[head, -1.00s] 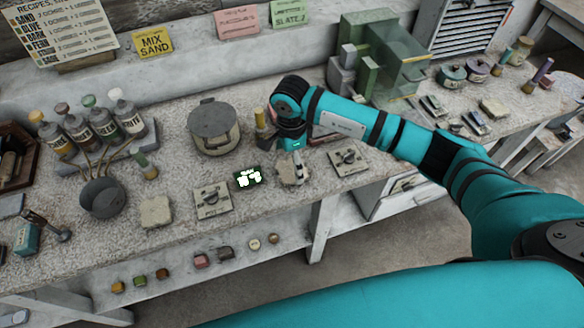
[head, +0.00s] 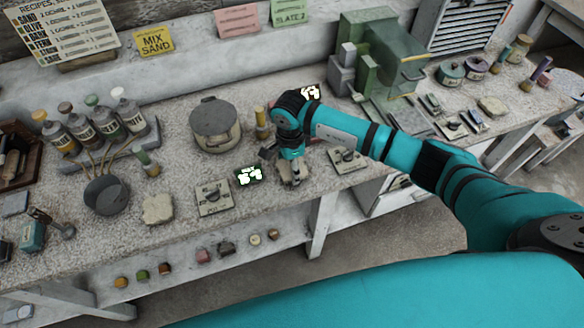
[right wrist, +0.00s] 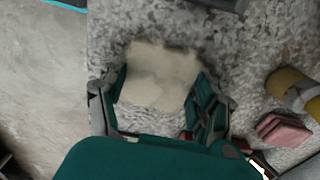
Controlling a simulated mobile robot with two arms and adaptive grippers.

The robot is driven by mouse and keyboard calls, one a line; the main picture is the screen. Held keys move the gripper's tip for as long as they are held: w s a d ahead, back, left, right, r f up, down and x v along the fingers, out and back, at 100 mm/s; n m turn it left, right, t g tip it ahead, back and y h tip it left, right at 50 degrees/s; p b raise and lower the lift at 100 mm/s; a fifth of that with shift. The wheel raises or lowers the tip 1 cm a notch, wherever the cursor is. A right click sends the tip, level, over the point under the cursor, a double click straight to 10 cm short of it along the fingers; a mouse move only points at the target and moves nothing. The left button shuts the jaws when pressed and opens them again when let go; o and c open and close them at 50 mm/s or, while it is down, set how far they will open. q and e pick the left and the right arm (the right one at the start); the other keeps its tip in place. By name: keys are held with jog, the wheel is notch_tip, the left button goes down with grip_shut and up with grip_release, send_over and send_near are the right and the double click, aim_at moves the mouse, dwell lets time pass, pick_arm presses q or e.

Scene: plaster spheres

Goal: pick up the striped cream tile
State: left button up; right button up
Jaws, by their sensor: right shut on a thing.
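The cream tile (right wrist: 160,72) is a rough, pale slab between the fingers of my right gripper in the right wrist view. Its stripes are faint to see there. My right gripper (right wrist: 155,98) is shut on the tile, with one finger at each side. In the head view my right gripper (head: 289,172) points down at the bench top, and it mostly hides the tile. I cannot tell whether the tile has left the bench. My left gripper is not in view.
A lidded pot (head: 214,125) and a yellow-topped bottle (head: 261,122) stand behind the right gripper. A lit display (head: 248,176) and a dial plate (head: 213,197) lie to its left, another dial plate (head: 347,158) to its right. A pale slab (head: 157,208) lies further left.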

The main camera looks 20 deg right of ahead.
jog(key=shift+c, duration=0.7)
